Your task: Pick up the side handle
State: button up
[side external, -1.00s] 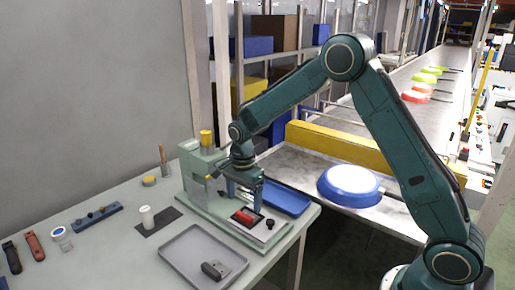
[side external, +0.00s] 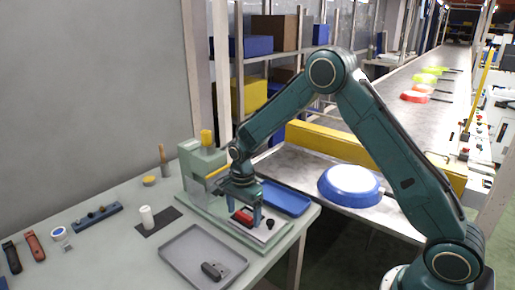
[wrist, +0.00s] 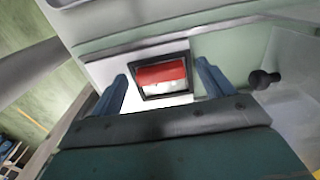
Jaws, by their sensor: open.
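A small red piece (side external: 241,217), which looks like the side handle, sits in a dark-framed square recess of the green fixture (side external: 215,215). In the wrist view the red piece (wrist: 162,74) lies across the upper part of the recess, with a pale surface below it. My gripper (side external: 243,212) is open and low over the fixture. Its two blue fingers stand on either side of the recess in the wrist view (wrist: 162,78), with gaps to the red piece. I cannot tell whether the fingertips reach its height.
A black knob (side external: 270,223) stands right of the recess. A blue tray (side external: 285,200) lies behind the fixture. A grey tray (side external: 190,262) with a dark part (side external: 214,270) is in front. A blue pan (side external: 348,186) rests at the conveyor's end.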

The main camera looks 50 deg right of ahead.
aim_at(243, 215)
jog(key=shift+c, duration=0.4)
jog(key=c, duration=1)
jog(key=shift+r, duration=0.1)
notch_tip(243, 215, up, 20)
dwell(0.6)
